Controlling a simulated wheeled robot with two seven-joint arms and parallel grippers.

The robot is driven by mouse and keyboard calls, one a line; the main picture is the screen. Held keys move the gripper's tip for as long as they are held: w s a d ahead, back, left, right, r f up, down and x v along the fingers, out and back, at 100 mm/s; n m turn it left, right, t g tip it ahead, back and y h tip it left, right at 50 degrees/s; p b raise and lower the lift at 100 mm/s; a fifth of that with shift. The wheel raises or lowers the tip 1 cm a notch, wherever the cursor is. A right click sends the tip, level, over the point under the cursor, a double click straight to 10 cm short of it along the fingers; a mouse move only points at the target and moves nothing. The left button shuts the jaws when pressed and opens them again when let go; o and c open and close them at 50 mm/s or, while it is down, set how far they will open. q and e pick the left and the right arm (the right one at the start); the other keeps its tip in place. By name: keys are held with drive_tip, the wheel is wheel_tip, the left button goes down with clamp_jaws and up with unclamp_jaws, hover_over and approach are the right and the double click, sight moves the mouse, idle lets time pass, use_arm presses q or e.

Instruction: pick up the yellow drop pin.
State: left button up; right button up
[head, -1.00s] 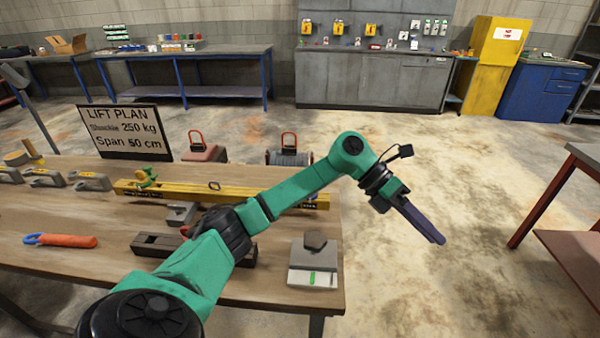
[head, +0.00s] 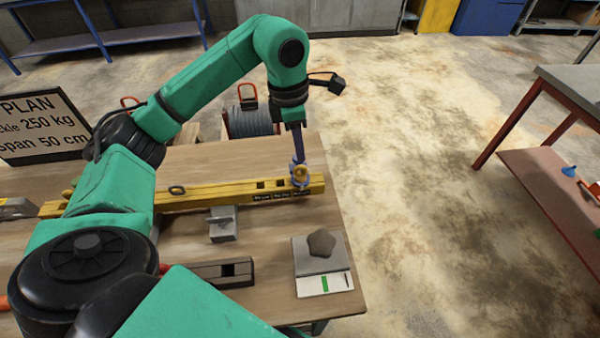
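A small round yellow piece (head: 300,173), which looks like the yellow drop pin, shows at the right end of the long yellow beam (head: 215,194). Something blue-purple surrounds it. My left gripper (head: 299,162) points down onto this piece from above, its dark fingers seen nearly edge-on. The fingertips meet or overlap the piece in the picture. The gap between the fingers is hidden, so I cannot tell whether they hold it. My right gripper is not in view.
A grey block (head: 222,225) and a dark channel piece (head: 235,272) lie in front of the beam. A scale (head: 322,283) with a dark lump (head: 321,243) stands near the table's right edge. A lift-plan sign (head: 45,125) and a grey spool (head: 250,122) are behind.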

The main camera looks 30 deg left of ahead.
sight(300, 165)
use_arm(q)
drive_tip(key=f+p, duration=0.1)
drive_tip(key=f, duration=0.1)
drive_tip(key=f+p, duration=0.1)
drive_tip(key=f, duration=0.1)
drive_tip(key=f+p, duration=0.1)
drive_tip(key=f, duration=0.2)
drive_tip(key=shift+w, duration=0.25)
drive_tip(key=shift+f, duration=0.3)
drive_tip(key=shift+w, duration=0.1)
clamp_jaws()
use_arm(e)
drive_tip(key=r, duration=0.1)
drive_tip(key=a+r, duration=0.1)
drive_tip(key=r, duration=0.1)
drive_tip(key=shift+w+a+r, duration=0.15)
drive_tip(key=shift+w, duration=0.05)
